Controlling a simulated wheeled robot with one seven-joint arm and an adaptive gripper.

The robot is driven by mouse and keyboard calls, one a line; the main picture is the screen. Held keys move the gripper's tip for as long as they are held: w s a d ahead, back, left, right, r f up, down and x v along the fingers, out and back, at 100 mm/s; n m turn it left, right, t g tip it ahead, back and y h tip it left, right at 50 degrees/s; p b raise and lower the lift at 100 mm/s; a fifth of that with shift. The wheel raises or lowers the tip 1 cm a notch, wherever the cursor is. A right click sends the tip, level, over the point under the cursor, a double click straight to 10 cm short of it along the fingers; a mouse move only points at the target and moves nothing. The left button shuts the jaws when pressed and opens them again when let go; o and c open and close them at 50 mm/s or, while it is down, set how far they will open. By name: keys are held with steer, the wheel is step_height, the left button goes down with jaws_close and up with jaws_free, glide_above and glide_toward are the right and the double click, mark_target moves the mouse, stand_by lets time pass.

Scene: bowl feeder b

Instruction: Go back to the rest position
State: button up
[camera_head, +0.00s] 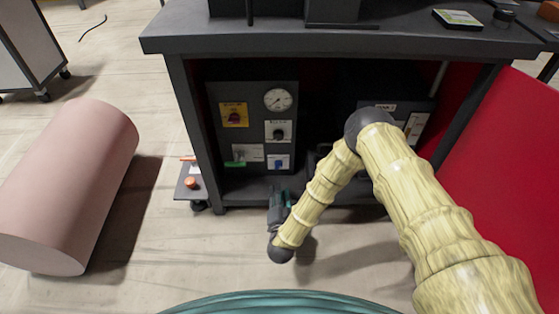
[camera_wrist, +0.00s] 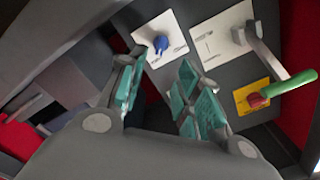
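My gripper (camera_head: 279,207) hangs low in front of the cabinet's bottom edge, below the control panel (camera_head: 221,93). In the wrist view its two teal-padded fingers (camera_wrist: 160,92) are spread apart with nothing between them. My arm is bent, with its elbow in front of the cabinet's right part. The panel carries a yellow plate with a red knob (camera_head: 235,117), a gauge (camera_head: 278,99), a dark knob (camera_head: 279,133), a green-handled lever (camera_head: 235,164) and a blue knob (camera_head: 279,163). The wrist view shows the blue knob (camera_wrist: 161,44) and green handle (camera_wrist: 291,84) beyond the fingers, apart from them.
The dark cabinet top (camera_head: 350,42) overhangs the panel. A red panel (camera_head: 500,165) stands at right. A low box with an orange button (camera_head: 190,183) is left of the cabinet. A large pink cylinder (camera_head: 70,185) lies farther left. Floor between is clear.

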steer(key=s+d+f+n+g+y, duration=0.2)
steer(key=s+d+f+n+g, duration=0.35)
steer(key=s, duration=0.45)
steer(key=s+d+r+n+g+h, duration=0.15)
steer(key=s+d+g, duration=0.35)
steer(key=s, duration=0.5)
steer(key=s+d+r+n+g, duration=0.1)
steer(key=s+d+r+g, duration=0.15)
steer(key=s+d, duration=0.55)
steer(key=s+d+r+n+g, duration=0.15)
steer(key=s+d+g, duration=0.3)
steer(key=s, duration=0.85)
step_height(320, 180, up, 37)
steer(key=a+p, duration=0.1)
steer(key=p, duration=3.6)
steer(key=shift+w+m+p, duration=0.3)
steer(key=shift+w+m, duration=0.05)
steer(key=shift+w, duration=0.05)
steer(key=shift+o, duration=0.2)
steer(key=shift+a+f+g+h, duration=0.1)
steer(key=shift+g+h, duration=0.15)
